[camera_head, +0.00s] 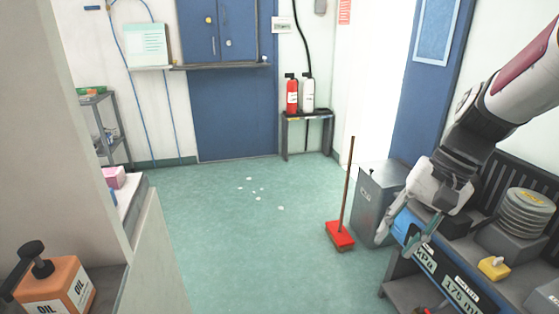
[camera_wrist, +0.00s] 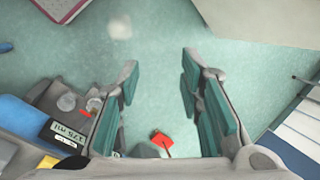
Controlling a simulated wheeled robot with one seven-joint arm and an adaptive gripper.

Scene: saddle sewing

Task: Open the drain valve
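My gripper (camera_head: 394,240) is at the right in the head view, in front of the bench unit (camera_head: 400,290). I cannot pick out the drain valve for certain. A small red part (camera_wrist: 85,113) shows beside round metal fittings at the left of the wrist view, apart from the fingers. Another small red part (camera_head: 424,310) shows at the bottom edge of the head view. I cannot tell whether either is the valve.
A red broom (camera_head: 340,235) stands near a grey bin (camera_head: 377,195) left of the bench. Labels and a yellow object (camera_head: 494,267) are on the bench. A counter with an orange oil bottle (camera_head: 57,287) is at left. The green floor (camera_head: 250,230) between is mostly clear.

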